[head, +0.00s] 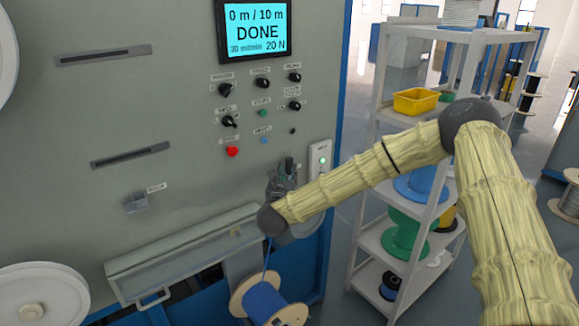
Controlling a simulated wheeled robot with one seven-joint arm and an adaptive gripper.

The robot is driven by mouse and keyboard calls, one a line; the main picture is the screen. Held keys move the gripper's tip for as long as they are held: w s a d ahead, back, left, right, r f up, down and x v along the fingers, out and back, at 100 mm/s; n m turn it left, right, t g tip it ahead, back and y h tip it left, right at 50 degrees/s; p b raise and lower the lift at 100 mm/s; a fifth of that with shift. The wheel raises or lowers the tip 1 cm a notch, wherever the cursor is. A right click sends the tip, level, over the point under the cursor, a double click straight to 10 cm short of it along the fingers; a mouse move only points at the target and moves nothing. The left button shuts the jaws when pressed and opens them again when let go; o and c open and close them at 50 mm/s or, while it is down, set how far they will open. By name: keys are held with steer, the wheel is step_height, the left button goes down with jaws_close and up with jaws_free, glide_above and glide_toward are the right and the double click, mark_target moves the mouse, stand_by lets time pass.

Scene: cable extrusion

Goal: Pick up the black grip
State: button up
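My arm in its pale yellow cover reaches from the right side of the head view to the machine's front panel. My gripper (286,172) is at its end, small and dark, close to the panel below the knobs. Whether its fingers are open or shut cannot be made out. A small black upright piece (289,162) shows at the gripper; it may be the black grip or part of the gripper itself. I cannot tell whether the gripper touches it. No other black grip stands out clearly.
The grey panel (190,120) carries black knobs, a red button (232,151) and a screen (255,28) reading DONE. A blue cable spool (266,304) sits below my wrist, near a long grey cover (180,258). A shelf (365,240) with spools and a yellow bin (415,101) stands right.

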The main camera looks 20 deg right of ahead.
mark_target(289, 161)
steer(key=p+x, duration=0.1)
steer(key=x, duration=0.2)
steer(key=p+x, duration=0.1)
steer(key=shift+w+d+r+p, duration=0.1)
steer(key=shift+w+r+p, duration=0.05)
steer(key=shift+r+p, duration=0.2)
steer(key=shift+w+d+f, duration=0.15)
steer(key=shift+w, duration=0.2)
steer(key=c, duration=0.7)
jaws_close()
steer(key=shift+r+b, duration=0.6)
steer(key=shift+r, duration=0.2)
steer(key=shift+s+r+b, duration=0.2)
steer(key=shift+r+b, duration=0.4)
steer(key=shift+r, duration=0.25)
steer(key=s+d+r+b+v, duration=0.1)
steer(key=b+v, duration=0.3)
steer(key=v, duration=1.1)
steer(key=shift+s+d+r+b, duration=0.2)
steer(key=shift+d+r+b, duration=0.1)
steer(key=shift+d+r, duration=0.15)
steer(key=shift+f, duration=0.15)
